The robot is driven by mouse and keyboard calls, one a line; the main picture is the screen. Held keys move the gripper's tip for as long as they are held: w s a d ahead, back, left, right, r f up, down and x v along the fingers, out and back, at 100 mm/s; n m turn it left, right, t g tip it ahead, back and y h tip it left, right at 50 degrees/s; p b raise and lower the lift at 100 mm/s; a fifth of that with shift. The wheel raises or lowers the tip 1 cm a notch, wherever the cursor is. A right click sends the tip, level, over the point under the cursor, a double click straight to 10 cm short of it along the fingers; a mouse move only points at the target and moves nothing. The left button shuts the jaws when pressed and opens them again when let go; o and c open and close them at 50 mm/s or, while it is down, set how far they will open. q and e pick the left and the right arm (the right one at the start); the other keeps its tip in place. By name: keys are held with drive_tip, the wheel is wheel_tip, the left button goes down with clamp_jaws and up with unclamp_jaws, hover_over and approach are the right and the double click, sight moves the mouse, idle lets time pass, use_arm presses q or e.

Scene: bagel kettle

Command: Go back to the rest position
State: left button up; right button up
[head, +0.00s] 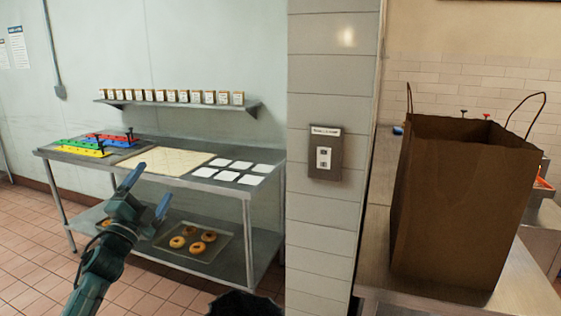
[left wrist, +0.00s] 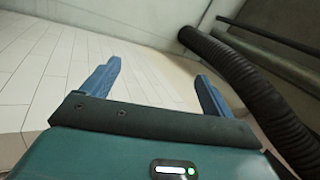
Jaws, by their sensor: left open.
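My left gripper (head: 146,192) is raised in the lower left of the head view, in front of the steel work table (head: 190,259). Its two blue fingers are spread and nothing is between them. The left wrist view shows the same open, empty fingers (left wrist: 160,90) against pale tiles, with a dark ribbed hose at the right. My right gripper does not show in either view. A dark rounded shape at the bottom middle of the head view is too cut off to identify.
A large brown paper bag (head: 455,205) stands open on a steel counter (head: 381,250) at the right. The table holds colored racks (head: 85,147), a pale mat (head: 165,162) and white squares (head: 232,166). Bagels (head: 196,248) lie on a lower-shelf tray. Small boxes (head: 180,96) line a wall shelf.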

use_arm(q)
drive_tip(key=w+a+f+n+g+y, duration=0.2)
drive_tip(key=a+f+n+g+y, duration=0.5)
drive_tip(key=n, duration=0.8)
drive_tip(key=s+d+f+h, duration=0.1)
drive_tip(key=s+d+f, duration=0.4)
drive_tip(key=f, duration=0.4)
drive_tip(key=s+d+f+h, duration=0.1)
drive_tip(key=s+d+f, duration=0.35)
drive_tip(key=f, duration=0.35)
drive_tip(key=s+d+f+g+h, duration=0.1)
drive_tip(key=s+d+f, duration=0.3)
drive_tip(key=s, duration=0.6)
drive_tip(key=s+d+f+g+h, duration=0.1)
drive_tip(key=s+d+f, duration=0.3)
drive_tip(key=s, duration=0.6)
drive_tip(key=s+d+f+g, duration=0.2)
drive_tip(key=s+d+f, duration=0.2)
drive_tip(key=s, duration=0.6)
drive_tip(key=shift+d+g+h, duration=0.4)
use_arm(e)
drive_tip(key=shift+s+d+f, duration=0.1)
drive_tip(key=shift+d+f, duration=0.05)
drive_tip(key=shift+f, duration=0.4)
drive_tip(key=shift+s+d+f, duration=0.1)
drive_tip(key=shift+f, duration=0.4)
